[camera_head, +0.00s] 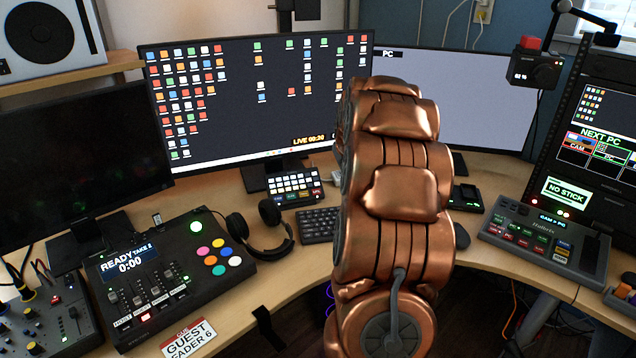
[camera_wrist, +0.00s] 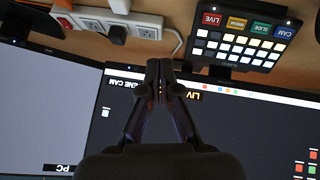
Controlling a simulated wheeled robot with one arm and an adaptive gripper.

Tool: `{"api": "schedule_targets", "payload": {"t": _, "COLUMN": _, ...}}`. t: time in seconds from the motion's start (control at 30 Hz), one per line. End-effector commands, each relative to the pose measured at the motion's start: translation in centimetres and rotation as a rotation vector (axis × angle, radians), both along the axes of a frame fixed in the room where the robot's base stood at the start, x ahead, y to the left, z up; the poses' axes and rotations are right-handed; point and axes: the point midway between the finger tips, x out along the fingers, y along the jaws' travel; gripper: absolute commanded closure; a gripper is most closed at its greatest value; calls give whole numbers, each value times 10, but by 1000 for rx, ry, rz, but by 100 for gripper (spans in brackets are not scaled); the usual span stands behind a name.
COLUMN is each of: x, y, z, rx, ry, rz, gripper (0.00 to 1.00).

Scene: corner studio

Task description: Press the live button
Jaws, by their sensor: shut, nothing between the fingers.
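The live button (camera_wrist: 212,19) is a red key labelled LIVE, at the upper left corner of a small black key panel (camera_wrist: 238,63) in the wrist view. Orange, green and blue keys sit beside it, with rows of white keys below. In the head view the panel (camera_head: 314,200) stands on the desk in front of the large monitor. My gripper (camera_wrist: 159,68) is shut and empty in the wrist view. Its fingertips appear left of and below the live button in that picture, apart from the panel. In the head view my copper arm hides the gripper.
The large monitor (camera_head: 257,123) stands behind the panel, a paler monitor (camera_head: 455,98) to its right. A power strip (camera_wrist: 118,22) lies left of the panel in the wrist view. Headphones (camera_head: 262,235), a keyboard (camera_head: 318,227) and a fader console (camera_head: 170,278) are on the desk.

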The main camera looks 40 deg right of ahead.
Motion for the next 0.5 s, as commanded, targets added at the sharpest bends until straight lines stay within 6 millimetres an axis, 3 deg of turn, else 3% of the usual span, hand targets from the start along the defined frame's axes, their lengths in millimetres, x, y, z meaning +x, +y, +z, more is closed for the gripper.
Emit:
{"api": "schedule_targets", "payload": {"t": 0.2, "x": 9, "y": 47, "z": 5, "rx": 180, "ry": 1, "rz": 0, "gripper": 100}}
{"api": "schedule_targets", "payload": {"t": 0.5, "x": 11, "y": 62, "z": 4, "rx": 239, "ry": 5, "rz": 4, "gripper": 100}}
